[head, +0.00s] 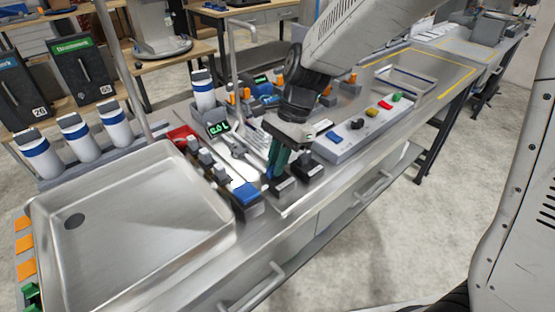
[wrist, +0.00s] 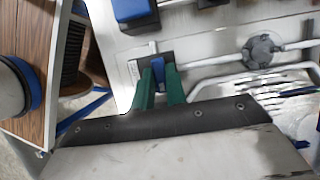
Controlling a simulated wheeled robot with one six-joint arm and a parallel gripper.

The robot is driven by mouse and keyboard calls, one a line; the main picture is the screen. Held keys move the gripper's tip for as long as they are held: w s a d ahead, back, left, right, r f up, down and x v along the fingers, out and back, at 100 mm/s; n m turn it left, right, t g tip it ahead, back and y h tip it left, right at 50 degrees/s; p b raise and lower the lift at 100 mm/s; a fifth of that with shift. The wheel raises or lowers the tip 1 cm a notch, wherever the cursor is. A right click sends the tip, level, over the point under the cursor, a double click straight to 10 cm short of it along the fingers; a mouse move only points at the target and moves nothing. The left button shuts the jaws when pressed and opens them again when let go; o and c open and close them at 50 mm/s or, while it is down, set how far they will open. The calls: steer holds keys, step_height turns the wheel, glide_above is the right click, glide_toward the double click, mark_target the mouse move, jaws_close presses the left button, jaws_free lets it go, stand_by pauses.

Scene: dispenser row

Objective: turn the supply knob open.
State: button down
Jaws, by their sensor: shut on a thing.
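My gripper (wrist: 159,74) has two green fingers, shut on a small blue knob (wrist: 157,74) on a dark base in the wrist view. I take this knob for the supply knob, but its label is too small to read. In the head view my gripper (head: 275,178) points down at the dark base (head: 281,189) near the counter's front edge. The knob is hidden there by the fingers, and I cannot tell how far it is turned.
A dark block with a blue top (head: 247,194) stands left of my gripper. A steel sink (head: 130,225) lies farther left. A light panel with coloured buttons (head: 358,128) is close on the right. Several small fittings and tools crowd the counter behind.

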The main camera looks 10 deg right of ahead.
steer(key=n+g+h, duration=0.1)
steer(key=n, duration=0.3)
steer(key=shift+w+a+n, duration=0.1)
steer(key=shift+w+n, duration=0.05)
steer(key=shift+n, duration=0.15)
steer(key=n+h, duration=0.1)
steer(key=n, duration=0.1)
steer(key=n+h, duration=0.1)
steer(key=n, duration=0.1)
steer(key=shift+a+n+g, duration=0.15)
steer(key=shift+n+g, duration=0.15)
steer(key=shift+g, duration=0.1)
steer(key=n+h, duration=0.1)
steer(key=n, duration=0.3)
steer(key=shift+w+a+h, duration=0.1)
steer(key=shift+h, duration=0.3)
steer(key=shift+a+r+n+t+h, duration=0.1)
steer(key=shift+n+t+h, duration=0.2)
steer(key=shift+n, duration=0.9)
steer(key=shift+n+t+h, duration=0.1)
steer(key=shift+n+h, duration=0.3)
steer(key=shift+n, duration=0.8)
steer(key=c, duration=1.4)
jaws_free()
steer(key=shift+c, duration=0.2)
